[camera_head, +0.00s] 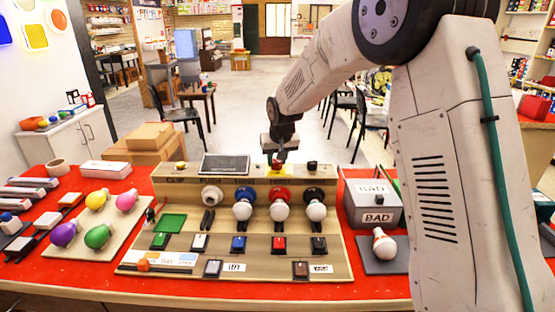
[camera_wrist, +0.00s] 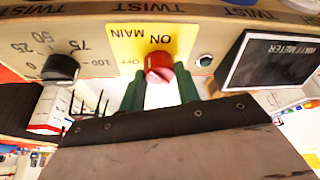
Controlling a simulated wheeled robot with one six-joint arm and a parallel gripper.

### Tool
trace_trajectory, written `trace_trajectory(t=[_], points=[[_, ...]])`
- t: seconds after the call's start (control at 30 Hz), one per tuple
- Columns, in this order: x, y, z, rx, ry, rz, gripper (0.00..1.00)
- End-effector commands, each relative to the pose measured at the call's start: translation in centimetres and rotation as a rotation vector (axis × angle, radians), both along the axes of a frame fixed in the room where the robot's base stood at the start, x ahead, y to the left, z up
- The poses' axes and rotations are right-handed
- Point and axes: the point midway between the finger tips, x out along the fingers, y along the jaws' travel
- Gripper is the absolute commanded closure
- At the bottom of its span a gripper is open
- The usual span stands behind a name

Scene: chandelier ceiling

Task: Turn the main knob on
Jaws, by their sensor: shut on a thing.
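The main knob is red and shows in the wrist view (camera_wrist: 157,64), on a yellow plate (camera_wrist: 183,38) marked "MAIN", "ON" and "OFF", which appears upside down there. My gripper (camera_wrist: 160,80) has a green finger on each side of the knob and is shut on it. In the head view my gripper (camera_head: 279,160) reaches down to the top ledge of the wooden test board (camera_head: 170,190), right of the dark meter screen (camera_head: 225,164). The knob is mostly hidden there by the fingers. I cannot tell clearly which mark the knob points at.
A black dial (camera_wrist: 60,69) with a number scale and a small round indicator (camera_wrist: 205,61) flank the knob. Bulbs, including a white one (camera_head: 280,212), stand on the board below. A grey "BAD" bin (camera_head: 373,205) is to the right; coloured bulbs (camera_head: 97,200) lie left.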

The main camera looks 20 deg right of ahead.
Motion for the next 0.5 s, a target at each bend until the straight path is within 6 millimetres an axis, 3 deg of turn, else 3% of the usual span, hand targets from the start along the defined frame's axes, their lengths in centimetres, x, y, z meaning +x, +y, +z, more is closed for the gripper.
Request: trace_trajectory(t=[0.5], points=[[0.12,0.33,0.03,0.000,-0.001,-0.457,0.91]])
